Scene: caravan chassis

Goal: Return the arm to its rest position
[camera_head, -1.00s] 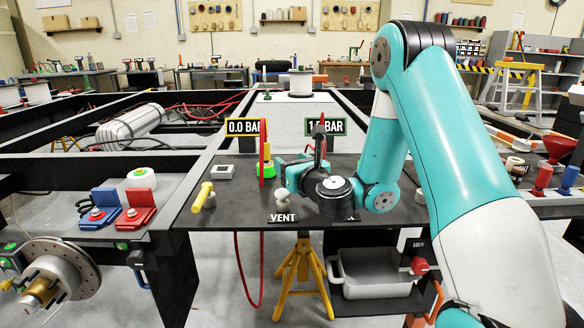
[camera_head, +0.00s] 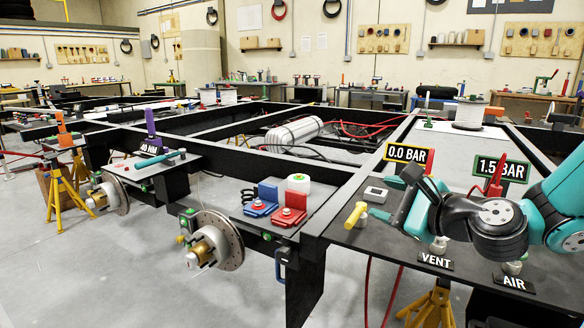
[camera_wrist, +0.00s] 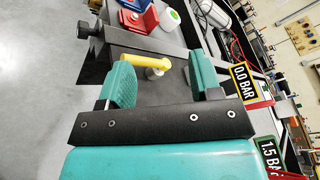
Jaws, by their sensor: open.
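My arm (camera_head: 562,205) reaches in from the right edge of the head view, low over the dark panel. My gripper (camera_head: 396,196) points left across the panel. In the wrist view my gripper (camera_wrist: 160,78) has its two teal fingers apart, with nothing held between them. A yellow-handled part (camera_head: 356,215) stands on the panel just beyond the fingers. It also shows in the wrist view (camera_wrist: 148,62), seen through the gap between the fingers; I cannot tell any contact.
The VENT label (camera_head: 435,261) and AIR label (camera_head: 514,283) sit at the panel's front, below my wrist. The 0.0 BAR sign (camera_head: 407,154) and 1.5 BAR sign (camera_head: 502,171) stand behind. Blue (camera_head: 262,200) and red (camera_head: 290,212) blocks sit to the left. Open floor (camera_head: 90,275) lies front left.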

